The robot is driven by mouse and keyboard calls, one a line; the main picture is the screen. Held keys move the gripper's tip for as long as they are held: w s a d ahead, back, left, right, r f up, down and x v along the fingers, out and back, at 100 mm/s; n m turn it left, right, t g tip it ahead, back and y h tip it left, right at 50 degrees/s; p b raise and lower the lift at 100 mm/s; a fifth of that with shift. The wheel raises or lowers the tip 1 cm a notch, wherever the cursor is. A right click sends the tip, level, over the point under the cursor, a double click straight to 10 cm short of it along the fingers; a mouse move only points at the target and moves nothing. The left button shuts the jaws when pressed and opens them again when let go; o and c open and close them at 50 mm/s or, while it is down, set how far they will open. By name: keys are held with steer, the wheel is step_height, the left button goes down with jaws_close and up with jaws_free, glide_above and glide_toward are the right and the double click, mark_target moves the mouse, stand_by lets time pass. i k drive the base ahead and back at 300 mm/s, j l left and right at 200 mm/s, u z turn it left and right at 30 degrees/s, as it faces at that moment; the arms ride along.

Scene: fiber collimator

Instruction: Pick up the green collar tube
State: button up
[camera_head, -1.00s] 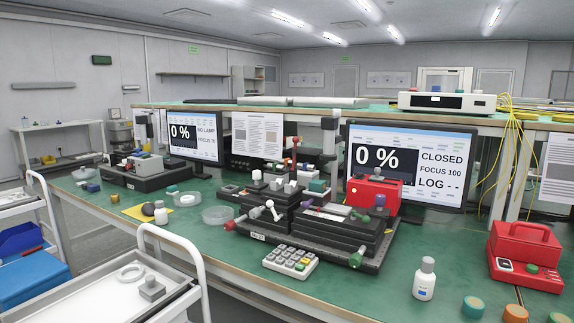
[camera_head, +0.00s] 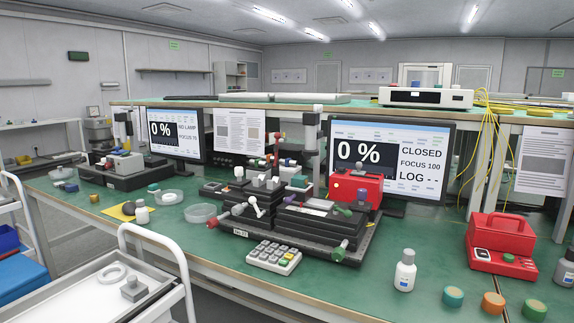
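Three short round pieces stand on the green bench at the lower right: a teal one (camera_head: 453,297), an orange one (camera_head: 493,305) and a green one (camera_head: 534,310). The green one is at the far right of the row, near the bottom edge of the picture. I cannot tell from this view whether one of them is the green collar tube. A green-ended knob (camera_head: 339,251) also shows on the black optical stage (camera_head: 310,222). My gripper is not in view.
A white bottle (camera_head: 405,271), a keypad (camera_head: 273,257) and a red case (camera_head: 500,245) stand on the bench (camera_head: 420,235). A monitor (camera_head: 388,160) stands behind the stage. White trolleys (camera_head: 110,290) block the front left.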

mark_target(257, 163)
steer(key=i+l+u, duration=0.85)
steer(key=i+l, duration=0.15)
steer(key=l, duration=0.35)
